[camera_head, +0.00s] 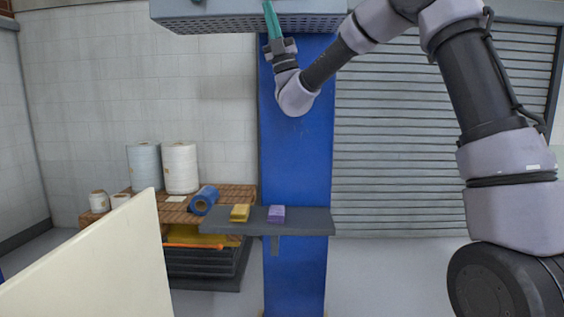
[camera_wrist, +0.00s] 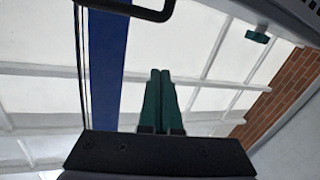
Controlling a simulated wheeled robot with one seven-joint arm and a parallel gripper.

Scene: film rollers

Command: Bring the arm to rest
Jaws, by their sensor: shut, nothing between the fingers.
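My arm reaches from the right side of the head view up and across to the blue column. My gripper (camera_head: 268,8) is at the top of the head view, pointing up, in front of the grey perforated box on the column. In the wrist view my gripper (camera_wrist: 160,72) shows two green fingers side by side, closed together with nothing between them. Its fingers point toward the ceiling windows.
A grey shelf (camera_head: 312,222) on the blue column (camera_head: 297,150) holds a yellow block (camera_head: 240,212) and a purple block (camera_head: 276,214). A grey box (camera_head: 225,22) hangs above. A cream panel (camera_head: 100,265) is at lower left.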

